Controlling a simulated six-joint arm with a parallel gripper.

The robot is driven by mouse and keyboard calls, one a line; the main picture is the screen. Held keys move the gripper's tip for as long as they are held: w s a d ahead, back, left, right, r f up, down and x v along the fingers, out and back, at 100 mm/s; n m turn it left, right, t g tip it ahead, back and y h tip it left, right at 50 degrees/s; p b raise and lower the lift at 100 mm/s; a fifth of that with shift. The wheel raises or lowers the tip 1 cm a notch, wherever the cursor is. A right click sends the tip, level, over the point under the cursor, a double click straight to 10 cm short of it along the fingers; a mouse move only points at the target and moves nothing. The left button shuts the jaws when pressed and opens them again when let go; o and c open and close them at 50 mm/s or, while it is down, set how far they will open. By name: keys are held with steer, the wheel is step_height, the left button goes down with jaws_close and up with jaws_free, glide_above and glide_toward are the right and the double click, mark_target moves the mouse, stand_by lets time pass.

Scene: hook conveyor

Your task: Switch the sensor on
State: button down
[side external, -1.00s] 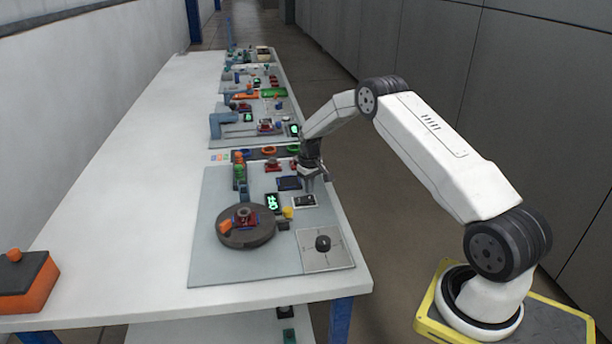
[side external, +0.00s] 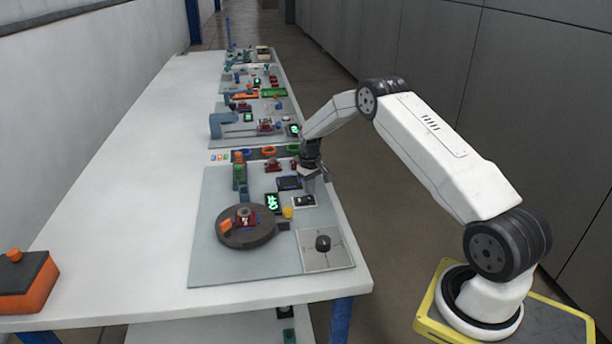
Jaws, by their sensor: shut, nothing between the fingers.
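A small white plate with a black switch (side external: 304,201) lies on the near grey board, right of a small display (side external: 272,203) with green characters too small to read surely. My gripper (side external: 312,188) points down just behind the switch plate, close above the board's right edge. It is shut and empty. I cannot tell whether its tips touch anything. A dark panel (side external: 289,183) with a blue edge sits left of the gripper. Which part is the sensor is not clear at this size.
A round dark turntable (side external: 247,237) carries orange and red pieces. A yellow button (side external: 288,213) and a joystick plate (side external: 326,262) are nearby. A stack of coloured lights (side external: 239,172) stands at left.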

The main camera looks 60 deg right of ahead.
mark_target(308, 199)
steer(key=shift+f, duration=1.2)
stand_by(1.1)
steer(key=shift+r, duration=3.55)
steer(key=shift+a+r, duration=0.25)
steer(key=shift+a, duration=0.2)
steer(key=s+a+r+n+t, duration=0.1)
steer(key=s+a+r, duration=0.3)
steer(key=a, duration=0.4)
steer(key=s+a+r+n, duration=0.1)
steer(key=s+a+r, duration=0.3)
steer(key=a, duration=0.5)
steer(key=s+a, duration=0.4)
steer(key=s, duration=0.3)
steer(key=s+a+r+n+t, duration=0.1)
steer(key=s+a, duration=0.4)
steer(key=s, duration=0.3)
steer(key=shift+s+a+t, duration=0.2)
steer(key=shift+t, duration=0.1)
